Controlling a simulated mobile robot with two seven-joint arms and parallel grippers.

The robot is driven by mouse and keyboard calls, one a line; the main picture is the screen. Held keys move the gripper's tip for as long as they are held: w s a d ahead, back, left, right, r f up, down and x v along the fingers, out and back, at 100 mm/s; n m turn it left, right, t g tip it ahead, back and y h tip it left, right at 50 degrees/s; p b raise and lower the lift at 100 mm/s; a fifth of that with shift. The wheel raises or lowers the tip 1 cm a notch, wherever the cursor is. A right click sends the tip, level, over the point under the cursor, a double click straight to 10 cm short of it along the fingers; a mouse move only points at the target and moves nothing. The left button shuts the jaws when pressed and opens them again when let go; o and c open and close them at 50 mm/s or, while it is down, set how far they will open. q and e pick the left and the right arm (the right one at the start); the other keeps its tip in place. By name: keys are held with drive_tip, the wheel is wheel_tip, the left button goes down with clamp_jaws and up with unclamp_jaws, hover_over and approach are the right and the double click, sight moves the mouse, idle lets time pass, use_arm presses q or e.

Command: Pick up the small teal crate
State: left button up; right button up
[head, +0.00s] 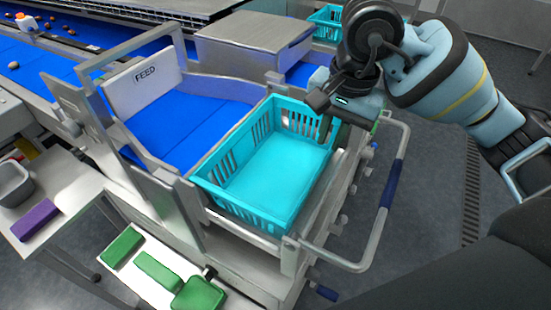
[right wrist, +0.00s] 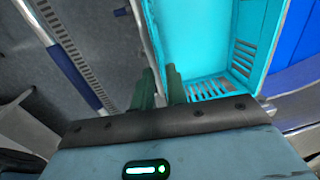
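The small teal crate (head: 275,168) sits upright and empty on the metal stand in the head view, beside the blue feed chute. My right gripper (head: 335,125) is at the crate's far right wall, fingers pointing down. In the right wrist view, the green fingers (right wrist: 161,88) stand close together, one on each side of the crate's wall, with only a narrow gap between them. They look shut on the wall. The crate (right wrist: 195,40) also fills the upper middle of the right wrist view. My left gripper is not in view.
A tube handle with a blue grip (head: 390,183) sticks out right of the stand. Another teal crate (head: 325,22) stands at the back. Green blocks (head: 158,272) lie in front, a purple block (head: 35,220) at left. A FEED plate (head: 143,85) rises behind the chute.

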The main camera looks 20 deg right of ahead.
hover_over(315, 183)
drive_tip(key=d, duration=0.1)
drive_tip(key=f, duration=0.6)
drive_tip(key=shift+w+f, duration=0.2)
drive_tip(key=shift+f, duration=0.15)
drive_tip(key=f, duration=0.4)
drive_tip(key=shift+a+f+p, duration=0.2)
drive_tip(key=shift+f+p, duration=0.05)
drive_tip(key=shift+p, duration=0.15)
drive_tip(key=shift+f, duration=0.35)
clamp_jaws()
drive_tip(key=shift+r, duration=0.1)
